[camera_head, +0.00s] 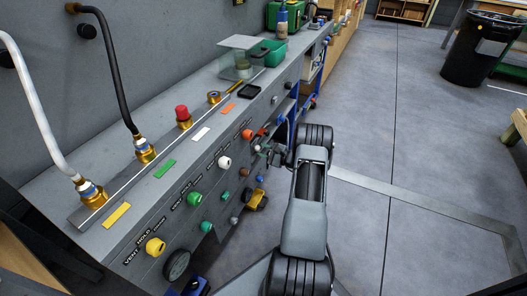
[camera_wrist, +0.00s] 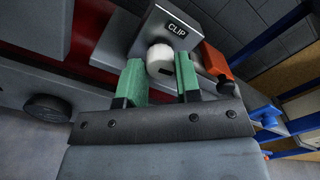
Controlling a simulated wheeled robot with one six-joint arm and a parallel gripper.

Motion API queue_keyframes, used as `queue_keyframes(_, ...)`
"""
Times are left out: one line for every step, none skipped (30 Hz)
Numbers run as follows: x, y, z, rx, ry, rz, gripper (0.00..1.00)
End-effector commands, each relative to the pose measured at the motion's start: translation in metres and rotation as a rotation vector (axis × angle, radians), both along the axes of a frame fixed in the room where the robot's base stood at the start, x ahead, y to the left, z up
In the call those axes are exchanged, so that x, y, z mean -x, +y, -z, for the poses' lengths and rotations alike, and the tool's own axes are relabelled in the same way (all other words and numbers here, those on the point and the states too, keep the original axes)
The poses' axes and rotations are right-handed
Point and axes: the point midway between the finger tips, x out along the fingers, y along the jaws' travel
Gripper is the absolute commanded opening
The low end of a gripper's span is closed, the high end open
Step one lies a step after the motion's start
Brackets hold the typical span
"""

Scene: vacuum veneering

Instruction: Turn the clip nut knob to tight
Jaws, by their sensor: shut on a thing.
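The clip nut knob (camera_wrist: 160,56) is white and round with a dark mark on its face. It sits below the CLIP label on a grey block (camera_wrist: 174,28) in the wrist view. My gripper (camera_wrist: 160,70) has green fingers, one on each side of the knob, and is shut on it. In the head view my gripper (camera_head: 271,153) reaches left to the bench front, and the clip knob cannot be made out there. The exact contact of the fingertips is partly hidden.
An orange knob or lever (camera_wrist: 216,62) is close to the right finger. A dark round knob (camera_wrist: 46,107) is at the left. Several coloured knobs, such as a yellow one (camera_head: 155,247), line the bench front.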

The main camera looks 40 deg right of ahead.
Motion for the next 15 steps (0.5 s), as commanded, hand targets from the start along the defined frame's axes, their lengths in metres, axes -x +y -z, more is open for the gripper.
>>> queue_keyframes(0.0001,-0.0001,0.0001,-0.019,0.01,0.0,0.08)
queue_keyframes(0.0001,-0.0001,0.0001,-0.033,0.018,0.0,0.08)
queue_keyframes(0.0,-0.0002,0.0001,-0.055,0.03,-0.001,0.08)
queue_keyframes(0.0,-0.0003,0.0,-0.074,0.04,-0.001,0.08)
queue_keyframes(-0.0001,-0.0004,-0.0001,-0.092,0.05,-0.001,0.08)
queue_keyframes(0.0,-0.0005,-0.0001,-0.119,0.064,-0.001,0.08)
queue_keyframes(0.0,-0.0005,-0.0001,-0.141,0.076,-0.001,0.08)
queue_keyframes(-0.0001,-0.0005,-0.0002,-0.162,0.089,0.0,0.08)
queue_keyframes(-0.0001,-0.0005,-0.0002,-0.191,0.104,0.0,0.08)
queue_keyframes(-0.0001,-0.0007,-0.0002,-0.213,0.116,0.0,0.08)
queue_keyframes(-0.0001,-0.0007,-0.0002,-0.233,0.126,0.0,0.08)
queue_keyframes(-0.0002,-0.0007,-0.0003,-0.261,0.142,0.0,0.08)
queue_keyframes(-0.0002,-0.0007,-0.0003,-0.281,0.152,0.0,0.08)
queue_keyframes(-0.0001,-0.0008,-0.0003,-0.303,0.163,0.001,0.08)
queue_keyframes(-0.0001,-0.0009,-0.0004,-0.329,0.177,0.0,0.08)
